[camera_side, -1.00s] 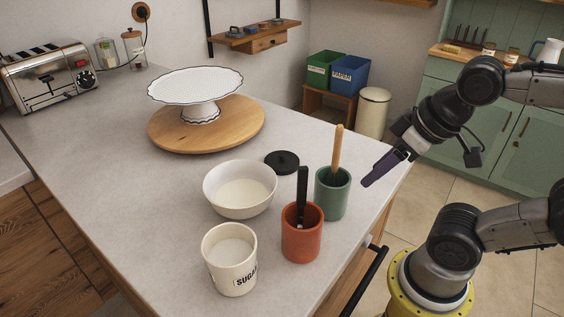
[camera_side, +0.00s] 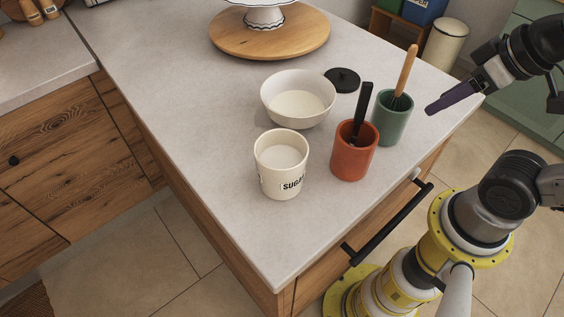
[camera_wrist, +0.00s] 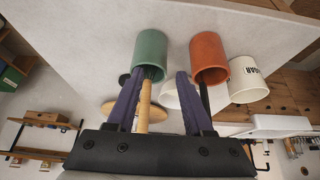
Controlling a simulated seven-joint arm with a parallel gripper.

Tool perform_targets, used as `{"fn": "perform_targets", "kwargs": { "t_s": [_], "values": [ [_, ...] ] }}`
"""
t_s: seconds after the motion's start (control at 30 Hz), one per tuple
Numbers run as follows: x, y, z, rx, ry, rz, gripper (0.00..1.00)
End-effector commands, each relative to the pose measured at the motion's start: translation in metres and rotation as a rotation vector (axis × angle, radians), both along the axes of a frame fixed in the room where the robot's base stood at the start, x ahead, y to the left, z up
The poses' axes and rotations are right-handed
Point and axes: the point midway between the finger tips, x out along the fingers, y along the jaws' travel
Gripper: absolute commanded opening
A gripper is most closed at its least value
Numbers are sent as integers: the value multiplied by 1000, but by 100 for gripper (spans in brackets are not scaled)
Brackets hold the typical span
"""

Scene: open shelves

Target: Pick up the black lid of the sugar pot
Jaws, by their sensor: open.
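The black lid (camera_side: 342,80) is a round disc with a small knob. In the side view it lies flat on the grey worktop behind the white bowl and the green cup. The cream sugar pot (camera_side: 281,178) stands uncovered near the front, with white contents. My gripper (camera_side: 431,109) is at the right, beside the green cup, with its purple fingers pointing left. In the wrist view my gripper (camera_wrist: 159,76) has its fingers spread with nothing held. A dark edge beside the green cup there may be the lid, mostly hidden.
The green cup (camera_side: 390,125) holds a wooden-handled whisk; the orange cup (camera_side: 352,160) holds a black-handled utensil. Both stand right of the white bowl (camera_side: 297,110). A cake stand (camera_side: 265,19) on a round wooden board (camera_side: 232,45) is behind. The worktop's left side is clear.

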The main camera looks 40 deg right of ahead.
Motion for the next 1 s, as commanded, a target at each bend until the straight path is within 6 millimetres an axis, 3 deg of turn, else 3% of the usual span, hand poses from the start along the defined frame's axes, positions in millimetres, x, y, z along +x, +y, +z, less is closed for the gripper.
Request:
{"fn": "perform_targets", "kwargs": {
  "t_s": [0.23, 0.33, 0.63, 0.8, 1.0],
  "values": [
    [0, 0, 0, 0, 0, 0, 52],
    [0, 0, 0, 0, 0, 0, 62],
    [0, 0, 0, -15, 0, 28, 62],
    [-4, 0, 1, -123, 19, 237, 62],
    [9, 0, 31, -332, 14, 629, 62]
  ]
}}
